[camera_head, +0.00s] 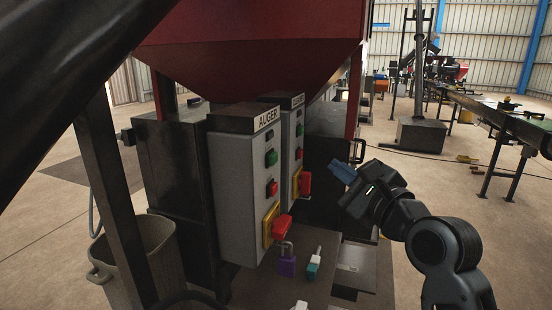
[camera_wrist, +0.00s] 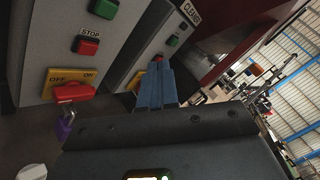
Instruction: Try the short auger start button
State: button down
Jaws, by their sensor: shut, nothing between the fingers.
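The grey AUGER box (camera_head: 233,190) stands left of centre in the head view. Its green button (camera_head: 271,158) sits above the red STOP button (camera_head: 272,188); the green button (camera_wrist: 104,8) is at the top edge of the wrist view. Below STOP, a red handle (camera_head: 281,228) sits on a yellow OFF/ON plate (camera_wrist: 60,78). A purple padlock (camera_head: 287,264) hangs by the handle; I cannot tell whether its shackle passes through it. My gripper (camera_head: 342,171) has blue fingers, shut and empty, right of both boxes in the head view and apart from the auger buttons.
A second grey box (camera_head: 288,140) beside it, labelled CLEANER in the wrist view, has similar buttons and a red handle (camera_head: 305,184). A white-and-teal item (camera_head: 314,265) lies on the dark surface below. A bin (camera_head: 150,262) stands left. A red hopper (camera_head: 250,50) overhangs the boxes.

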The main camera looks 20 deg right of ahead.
aim_at(275, 159)
jog(key=w+a+p, duration=0.1)
jog(key=w+a, duration=0.4)
jog(key=a, duration=0.2)
dwell(0.6)
jog(key=shift+w+a, duration=0.1)
jog(key=shift+a, duration=0.05)
dwell(1.8)
jog(key=shift+w+a+p, duration=0.2)
jog(key=shift+a+p, duration=0.05)
jog(key=shift+p, duration=0.2)
jog(key=shift+w+a, duration=0.25)
jog(key=shift+a, duration=0.1)
dwell(0.9)
jog(key=shift+d+p, duration=0.1)
jog(key=shift+p, duration=0.2)
jog(key=shift+s+d, duration=0.5)
jog(key=shift+d, duration=0.1)
